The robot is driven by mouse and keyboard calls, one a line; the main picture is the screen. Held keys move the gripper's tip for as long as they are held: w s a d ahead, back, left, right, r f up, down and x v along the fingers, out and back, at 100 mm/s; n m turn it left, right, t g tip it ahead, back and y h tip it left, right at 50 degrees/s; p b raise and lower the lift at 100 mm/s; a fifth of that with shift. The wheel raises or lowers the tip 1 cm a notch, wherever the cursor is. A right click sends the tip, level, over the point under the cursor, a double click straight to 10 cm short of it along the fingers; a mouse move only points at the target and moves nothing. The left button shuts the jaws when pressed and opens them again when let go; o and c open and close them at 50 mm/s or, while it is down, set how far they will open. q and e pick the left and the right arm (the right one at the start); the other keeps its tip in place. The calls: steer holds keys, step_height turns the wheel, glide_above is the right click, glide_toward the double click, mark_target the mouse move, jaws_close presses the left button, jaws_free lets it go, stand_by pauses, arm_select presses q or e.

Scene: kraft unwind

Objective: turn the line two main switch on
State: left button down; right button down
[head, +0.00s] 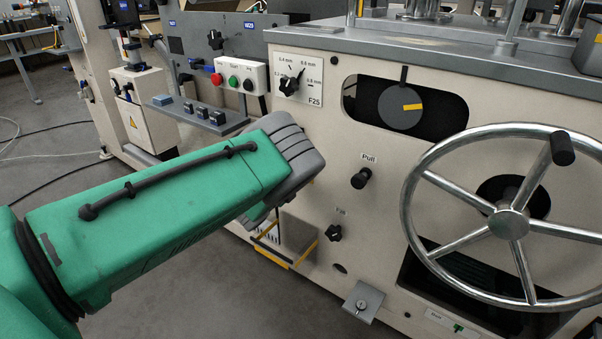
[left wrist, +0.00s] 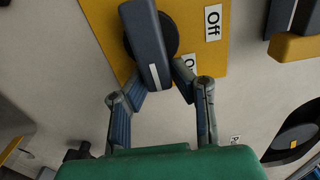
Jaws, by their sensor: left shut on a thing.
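In the left wrist view a yellow plate (left wrist: 103,22) carries a dark blue-grey rotary switch handle (left wrist: 147,38) on a round black base (left wrist: 172,38). A white line on the handle lies near its lower end. A white "Off" label (left wrist: 212,22) is to the right, and a second label, apparently "On" (left wrist: 190,62), is partly covered by a finger. My left gripper (left wrist: 158,85) has its fingers on both sides of the handle's lower end, shut on it. In the head view my green arm and grey wrist hide the gripper and the switch. My right gripper is out of view.
In the head view a large handwheel (head: 510,224) stands out from the machine panel at right. A "Pull" knob (head: 361,178), a thickness dial (head: 289,86) and a push-button box (head: 240,78) are near my wrist. Open floor (head: 190,300) lies below my arm.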

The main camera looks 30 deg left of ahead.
arm_select(q)
steer(key=shift+s+a+f, duration=0.25)
steer(key=shift+a+f, duration=0.05)
steer(key=shift+f, duration=0.1)
steer(key=c, duration=1.4)
jaws_free()
steer(key=shift+r, duration=0.1)
steer(key=shift+w+r, duration=0.1)
steer(key=s+a, duration=0.1)
steer(key=s, duration=1.1)
